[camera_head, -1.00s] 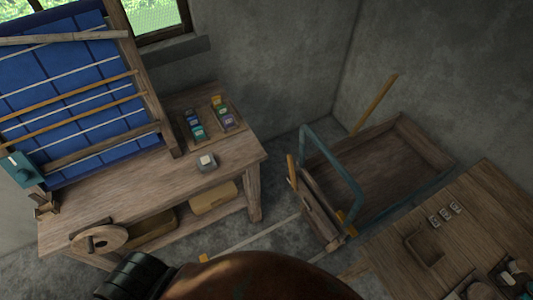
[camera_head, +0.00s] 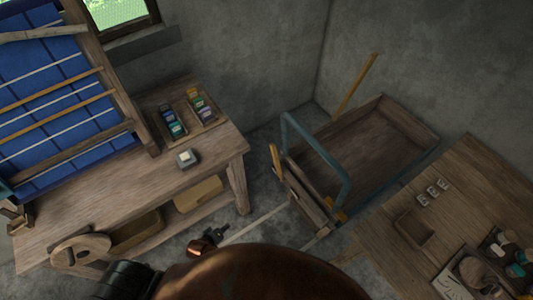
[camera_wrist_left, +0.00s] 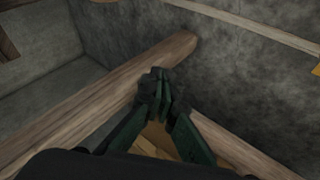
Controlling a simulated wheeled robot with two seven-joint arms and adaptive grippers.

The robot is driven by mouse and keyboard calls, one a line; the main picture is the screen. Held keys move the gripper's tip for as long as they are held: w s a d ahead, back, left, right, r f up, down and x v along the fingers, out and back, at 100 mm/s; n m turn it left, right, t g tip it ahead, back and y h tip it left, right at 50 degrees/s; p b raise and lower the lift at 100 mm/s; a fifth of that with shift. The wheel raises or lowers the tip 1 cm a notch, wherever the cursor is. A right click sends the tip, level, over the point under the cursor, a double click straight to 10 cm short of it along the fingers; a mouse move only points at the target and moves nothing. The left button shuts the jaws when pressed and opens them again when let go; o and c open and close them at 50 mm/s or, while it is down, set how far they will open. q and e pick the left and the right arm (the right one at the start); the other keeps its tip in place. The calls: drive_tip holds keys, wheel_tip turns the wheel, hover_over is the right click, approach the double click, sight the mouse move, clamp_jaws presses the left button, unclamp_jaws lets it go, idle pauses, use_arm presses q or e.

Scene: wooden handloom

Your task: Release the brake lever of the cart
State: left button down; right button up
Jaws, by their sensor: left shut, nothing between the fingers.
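The cart (camera_head: 385,150) is a wooden tray with a teal tubular handle (camera_head: 318,152) in the head view. A short upright orange-yellow lever (camera_head: 275,160) stands at its near left end, and a longer yellow pole (camera_head: 355,85) rises at its far side. I cannot tell for certain which is the brake lever. My left gripper (camera_head: 222,234) is low beside the workbench, left of the cart and apart from both levers. In the left wrist view its dark green fingers (camera_wrist_left: 157,88) are shut and empty. My right gripper is not in view.
A wooden workbench (camera_head: 120,200) with a loom stands on the left. A wooden table (camera_head: 470,200) with a box and small items is at the lower right. A wooden beam (camera_wrist_left: 100,90) lies close to the fingers. Some floor shows between bench and cart.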

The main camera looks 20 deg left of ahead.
sight(277, 163)
use_arm(q)
drive_tip(key=w+d+r+n+t+h, duration=0.1)
drive_tip(key=w+d+r+n+t, duration=0.1)
drive_tip(key=w+r, duration=0.4)
drive_tip(key=w+d+r+n+t+h+b, duration=0.1)
drive_tip(key=w+d+r+n+t, duration=0.2)
drive_tip(key=r, duration=1.4)
drive_tip(key=w+d+r+n+t+h+b, duration=0.1)
drive_tip(key=w+d+r+n+t+h, duration=0.1)
drive_tip(key=w+r, duration=0.7)
wheel_tip(277, 163, up, 2)
drive_tip(key=shift+w+d+r+n, duration=0.15)
drive_tip(key=shift+w+d+n, duration=0.15)
drive_tip(key=shift+d+n, duration=0.6)
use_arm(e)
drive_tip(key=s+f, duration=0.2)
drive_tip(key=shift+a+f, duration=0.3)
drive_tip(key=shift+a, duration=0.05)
use_arm(q)
drive_tip(key=b+x, duration=0.2)
drive_tip(key=x, duration=0.8)
drive_tip(key=shift+r, duration=0.15)
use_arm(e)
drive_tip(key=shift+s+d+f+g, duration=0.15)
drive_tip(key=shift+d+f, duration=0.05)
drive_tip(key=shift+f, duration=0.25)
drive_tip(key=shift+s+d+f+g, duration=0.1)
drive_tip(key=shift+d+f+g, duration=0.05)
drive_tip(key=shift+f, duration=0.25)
